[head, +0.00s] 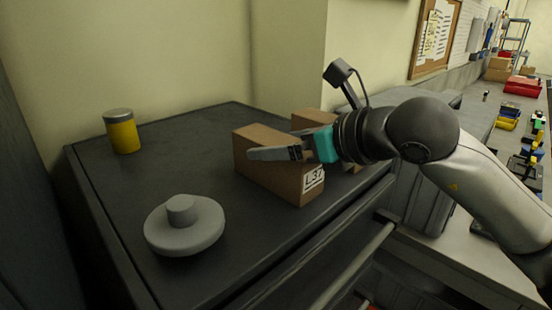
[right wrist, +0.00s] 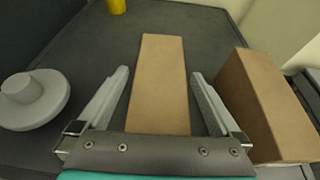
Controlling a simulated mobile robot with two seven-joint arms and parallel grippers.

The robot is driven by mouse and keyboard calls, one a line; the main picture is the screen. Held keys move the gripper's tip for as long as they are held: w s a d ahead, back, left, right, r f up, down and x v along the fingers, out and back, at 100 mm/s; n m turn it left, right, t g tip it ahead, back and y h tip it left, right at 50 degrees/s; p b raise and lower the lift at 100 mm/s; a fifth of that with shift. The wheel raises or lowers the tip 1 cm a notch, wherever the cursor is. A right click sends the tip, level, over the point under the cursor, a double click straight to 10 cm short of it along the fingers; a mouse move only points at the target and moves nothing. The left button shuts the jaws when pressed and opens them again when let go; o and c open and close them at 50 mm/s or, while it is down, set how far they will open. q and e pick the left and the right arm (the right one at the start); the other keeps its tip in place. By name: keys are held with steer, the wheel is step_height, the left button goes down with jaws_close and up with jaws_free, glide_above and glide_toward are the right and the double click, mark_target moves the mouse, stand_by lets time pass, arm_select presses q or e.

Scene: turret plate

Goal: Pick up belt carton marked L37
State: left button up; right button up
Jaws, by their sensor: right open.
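The brown belt carton marked L37 (head: 275,168) stands on the dark cabinet top, its white L37 label on the near right end. In the right wrist view the carton (right wrist: 160,85) lies between my two fingers, with a gap on each side. My right gripper (head: 268,153) is open over the carton; in the right wrist view (right wrist: 163,88) its fingers reach along both long sides. I cannot tell how far down the fingers are. My left gripper is not in view.
A second brown carton (head: 312,120) stands close behind, right of my gripper in the right wrist view (right wrist: 262,105). A grey knobbed disc (head: 184,228) and a yellow canister (head: 122,132) stand on the cabinet top (head: 120,205). A wall rises behind.

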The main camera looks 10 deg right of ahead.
steer(key=shift+r, duration=0.1)
jaws_close()
stand_by(0.6)
